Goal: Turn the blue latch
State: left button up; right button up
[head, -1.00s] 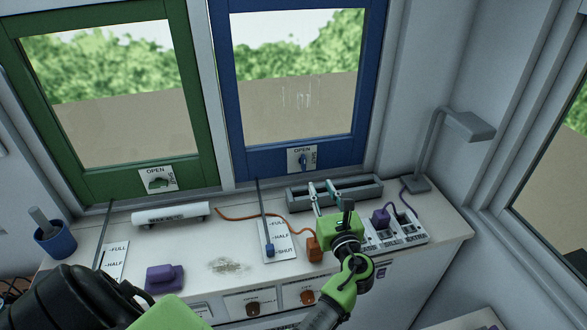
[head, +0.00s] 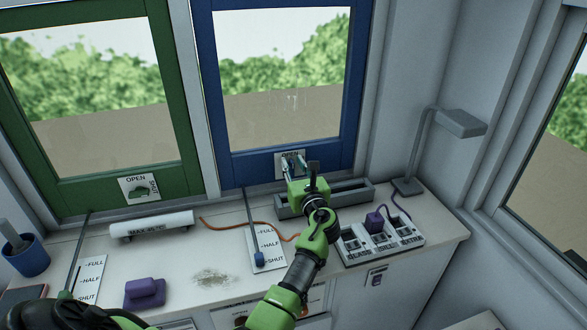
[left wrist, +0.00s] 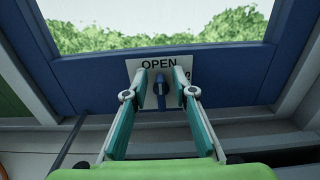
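The blue latch (left wrist: 160,90) is on the lower rail of the blue window frame (head: 282,165), over a white label (head: 279,155) marked OPEN at the top and SHUT at the right. In the left wrist view its handle stands upright, in line with OPEN. My left gripper (left wrist: 160,78) is open, one finger on each side of the latch, and a gap shows on both sides. In the head view my left gripper (head: 293,165) is in front of the label and partly hides the latch. My right gripper is not in view.
A green window with a green latch (head: 140,191) is to the left. Below stand a grey tray (head: 345,196), a slider plate with a blue knob (head: 259,258), a socket block with a purple plug (head: 374,221), and a lamp (head: 460,123). A purple block (head: 145,290) lies on the counter.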

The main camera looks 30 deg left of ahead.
pick_arm(q)
grip_shut()
